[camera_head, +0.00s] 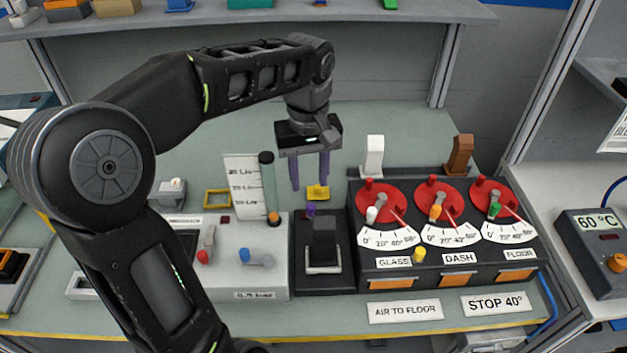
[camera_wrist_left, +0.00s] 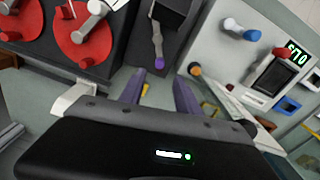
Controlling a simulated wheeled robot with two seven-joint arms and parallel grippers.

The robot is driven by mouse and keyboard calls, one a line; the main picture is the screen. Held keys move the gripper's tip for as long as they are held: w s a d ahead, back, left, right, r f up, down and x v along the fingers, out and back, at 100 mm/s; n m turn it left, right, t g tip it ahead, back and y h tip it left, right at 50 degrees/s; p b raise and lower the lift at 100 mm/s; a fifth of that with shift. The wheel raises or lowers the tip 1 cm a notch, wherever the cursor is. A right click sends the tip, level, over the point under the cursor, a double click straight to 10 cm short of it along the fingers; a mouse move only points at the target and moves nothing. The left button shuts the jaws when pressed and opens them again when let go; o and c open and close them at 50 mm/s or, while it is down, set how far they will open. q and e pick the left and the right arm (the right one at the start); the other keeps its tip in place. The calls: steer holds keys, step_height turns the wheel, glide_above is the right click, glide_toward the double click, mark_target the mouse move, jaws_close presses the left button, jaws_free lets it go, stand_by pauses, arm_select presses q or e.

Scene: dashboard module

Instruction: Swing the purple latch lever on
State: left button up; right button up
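The purple latch lever (camera_head: 311,210) stands on a black module (camera_head: 323,283) in the middle of the bench. Only its purple tip shows clearly in the head view. In the left wrist view the lever (camera_wrist_left: 158,45) is a grey arm with a purple end, on the dark module. My left gripper (camera_head: 310,186) is open, with two purple fingers pointing down. It hovers above and behind the lever, apart from it. In the left wrist view the spread fingers (camera_wrist_left: 160,82) have nothing between them touching the pads. My right gripper is not in view.
Right of the latch module is a black panel with red dials (camera_head: 436,203) and colored levers. To the left is a white panel (camera_head: 262,283) with red and blue levers. A yellow piece (camera_head: 318,192) lies behind the latch. A shelf (camera_head: 350,14) spans the back.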

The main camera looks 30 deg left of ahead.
mark_target(310, 204)
arm_select(q)
steer(key=shift+d+f, duration=0.1)
steer(key=shift+w, duration=0.1)
steer(key=shift+f+p, duration=0.45)
steer(key=shift+f, duration=3.4)
steer(key=shift+c, duration=0.2)
jaws_close()
